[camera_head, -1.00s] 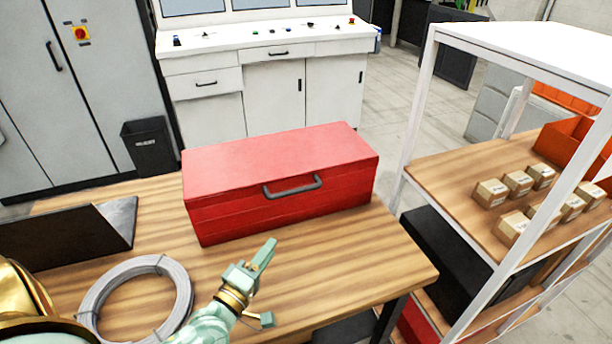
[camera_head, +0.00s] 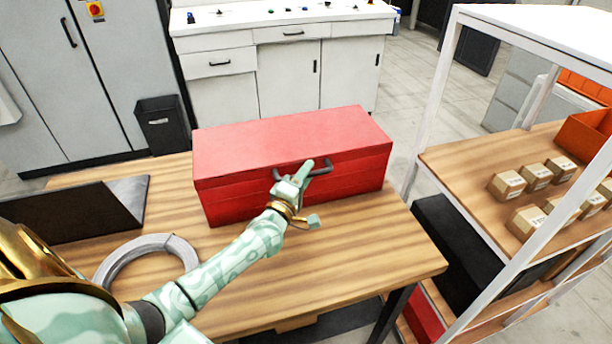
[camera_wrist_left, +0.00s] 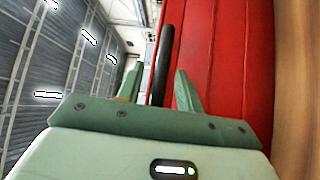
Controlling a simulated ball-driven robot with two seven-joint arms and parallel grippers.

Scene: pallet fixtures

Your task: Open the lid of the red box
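The red box (camera_head: 230,195) stands on the wooden workbench with its lid (camera_head: 290,138) down. Its dark handle (camera_head: 286,175) is on the front face, partly hidden by my left gripper (camera_head: 318,166). In the left wrist view, the two fingers of my left gripper (camera_wrist_left: 157,85) are spread apart. The handle (camera_wrist_left: 164,50) shows in the gap between them, and the red front of the box (camera_wrist_left: 228,60) lies to the right. I cannot tell whether the fingers touch the handle. My right gripper is not in view.
A white-framed shelf (camera_head: 460,160) with small cartons (camera_head: 508,185) stands at the right. The bench's front right is clear.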

